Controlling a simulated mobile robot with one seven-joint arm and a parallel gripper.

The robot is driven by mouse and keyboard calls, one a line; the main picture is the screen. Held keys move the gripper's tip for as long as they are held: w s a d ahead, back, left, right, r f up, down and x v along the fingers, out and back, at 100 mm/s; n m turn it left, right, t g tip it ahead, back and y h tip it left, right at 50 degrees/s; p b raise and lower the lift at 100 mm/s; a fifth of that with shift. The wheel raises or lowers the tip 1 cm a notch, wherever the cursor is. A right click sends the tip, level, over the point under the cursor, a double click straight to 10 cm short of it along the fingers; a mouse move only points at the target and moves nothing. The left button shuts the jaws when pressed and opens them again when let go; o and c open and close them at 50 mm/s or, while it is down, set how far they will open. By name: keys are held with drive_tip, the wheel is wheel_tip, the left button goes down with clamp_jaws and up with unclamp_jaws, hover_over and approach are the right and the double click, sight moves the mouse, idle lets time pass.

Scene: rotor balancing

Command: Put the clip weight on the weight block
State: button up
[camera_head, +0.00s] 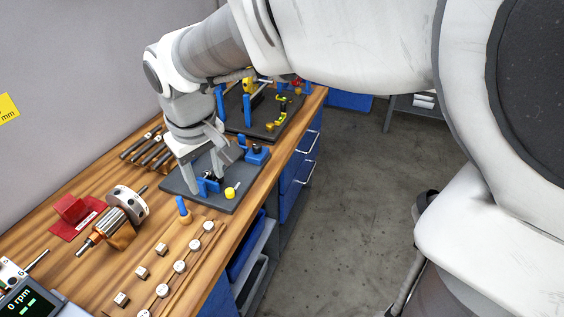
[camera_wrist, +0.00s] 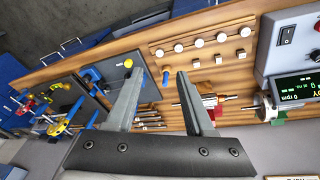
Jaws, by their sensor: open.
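My gripper (camera_head: 203,186) hangs over the near dark plate, fingers pointing down, open with nothing seen between its jaws. It also shows in the wrist view (camera_wrist: 161,78). A wooden strip, which looks like the weight block (camera_head: 193,279), lies along the bench's front edge with several pale round weights on it. Small metal cubes (camera_head: 161,248) stand in a row beside it; they also show in the wrist view (camera_wrist: 218,60). I cannot tell for sure which piece is the clip weight. The strip and cubes are apart from my gripper, nearer the camera.
The near dark plate (camera_head: 172,189) carries blue fixtures and a yellow knob (camera_head: 230,193). A rotor (camera_head: 126,205), a red holder (camera_head: 70,208) and a display unit (camera_head: 27,300) are left. Another fixture plate stands behind.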

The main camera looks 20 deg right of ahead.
drive_tip(key=s+d+r+m+t, duration=0.2)
drive_tip(key=s+d+m, duration=0.3)
drive_tip(key=s+d, duration=0.8)
drive_tip(key=shift+s+d+r+t, duration=0.35)
drive_tip(key=shift+d+t, duration=0.15)
drive_tip(key=shift+d, duration=0.15)
drive_tip(key=shift+a, duration=0.15)
